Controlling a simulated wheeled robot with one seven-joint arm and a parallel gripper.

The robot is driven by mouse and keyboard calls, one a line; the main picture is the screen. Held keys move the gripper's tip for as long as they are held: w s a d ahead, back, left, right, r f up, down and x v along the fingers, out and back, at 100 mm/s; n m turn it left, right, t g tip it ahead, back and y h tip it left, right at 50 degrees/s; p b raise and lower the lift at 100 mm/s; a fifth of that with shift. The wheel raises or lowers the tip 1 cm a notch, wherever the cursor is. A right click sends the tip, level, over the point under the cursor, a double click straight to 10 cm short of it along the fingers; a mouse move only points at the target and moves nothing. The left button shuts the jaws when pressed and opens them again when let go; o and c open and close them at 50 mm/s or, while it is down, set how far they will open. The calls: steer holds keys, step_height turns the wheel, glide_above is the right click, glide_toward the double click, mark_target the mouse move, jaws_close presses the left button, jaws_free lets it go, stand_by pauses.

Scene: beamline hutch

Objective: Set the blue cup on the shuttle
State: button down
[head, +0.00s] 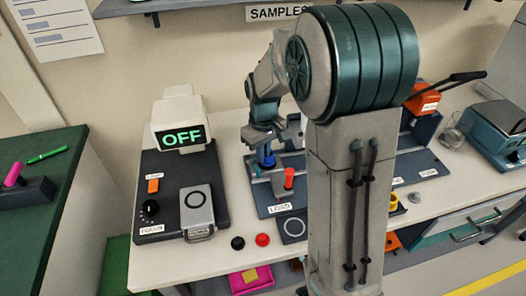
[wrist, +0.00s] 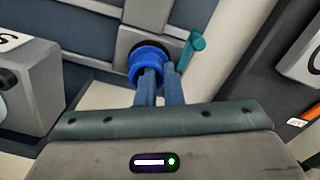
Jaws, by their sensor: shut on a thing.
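My gripper (wrist: 159,86) is shut on the blue cup (wrist: 147,62). In the head view, the cup (head: 266,159) hangs below the gripper, low over the LOAD end of the dark rail unit. In the wrist view, the cup lies in front of a grey block with a dark round recess (wrist: 165,48), which looks like the shuttle. The cup overlaps this recess; I cannot tell whether it touches or sits in it. My arm hides much of the rail unit in the head view.
A red upright knob (head: 289,177) stands close to the cup. A teal peg (wrist: 195,43) is beside the recess in the wrist view. The control box (head: 181,190) with an OFF display (head: 181,137) stands left. Black and red buttons (head: 262,240) sit near the front edge.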

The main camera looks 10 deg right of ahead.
steer(key=shift+f+b, duration=0.45)
steer(key=shift+f, duration=0.15)
stand_by(0.5)
steer(key=c, duration=1.5)
jaws_free()
